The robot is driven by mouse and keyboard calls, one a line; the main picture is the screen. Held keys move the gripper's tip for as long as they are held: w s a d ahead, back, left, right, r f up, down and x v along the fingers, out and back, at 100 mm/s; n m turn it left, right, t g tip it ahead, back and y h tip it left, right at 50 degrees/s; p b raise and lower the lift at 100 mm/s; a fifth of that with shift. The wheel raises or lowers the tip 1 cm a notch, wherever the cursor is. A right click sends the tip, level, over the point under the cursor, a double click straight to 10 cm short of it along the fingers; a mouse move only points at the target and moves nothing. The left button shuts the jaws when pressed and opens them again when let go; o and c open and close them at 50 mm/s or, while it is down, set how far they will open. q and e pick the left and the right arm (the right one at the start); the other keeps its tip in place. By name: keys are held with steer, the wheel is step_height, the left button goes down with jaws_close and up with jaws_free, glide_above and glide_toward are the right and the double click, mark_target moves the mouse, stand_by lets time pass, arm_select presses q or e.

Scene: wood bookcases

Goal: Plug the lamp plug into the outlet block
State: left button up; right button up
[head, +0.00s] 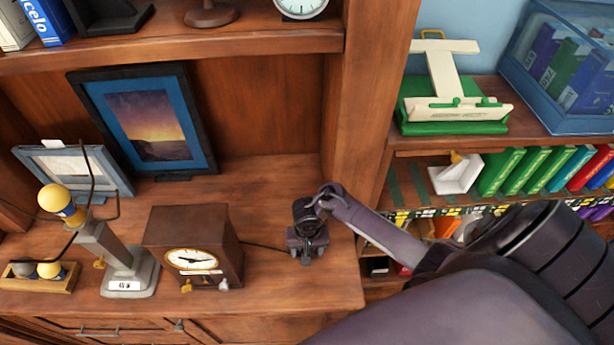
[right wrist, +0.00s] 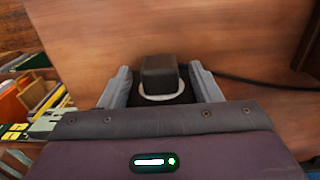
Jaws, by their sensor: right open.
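My right gripper (head: 306,250) points down over the shelf board, right of the clock. In the right wrist view its two grey fingers (right wrist: 162,87) stand apart, one on each side of a dark block with a pale ring at its near end, which looks like the lamp plug (right wrist: 160,73). I cannot tell whether the fingers touch it. A black cord (head: 262,246) runs from behind the clock to the gripper, and it also shows in the right wrist view (right wrist: 260,83). The grey lamp (head: 112,252) with a yellow top stands at left. My left gripper is not in view.
A wooden clock (head: 195,247) stands between lamp and gripper. Two picture frames (head: 152,122) (head: 75,170) lean behind. An upright bookcase panel (head: 358,110) rises close to the right of my gripper. The board behind the gripper is bare.

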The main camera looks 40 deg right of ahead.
step_height(320, 180, up, 8)
steer(key=p, duration=0.3)
steer(key=shift+f, duration=0.1)
stand_by(0.5)
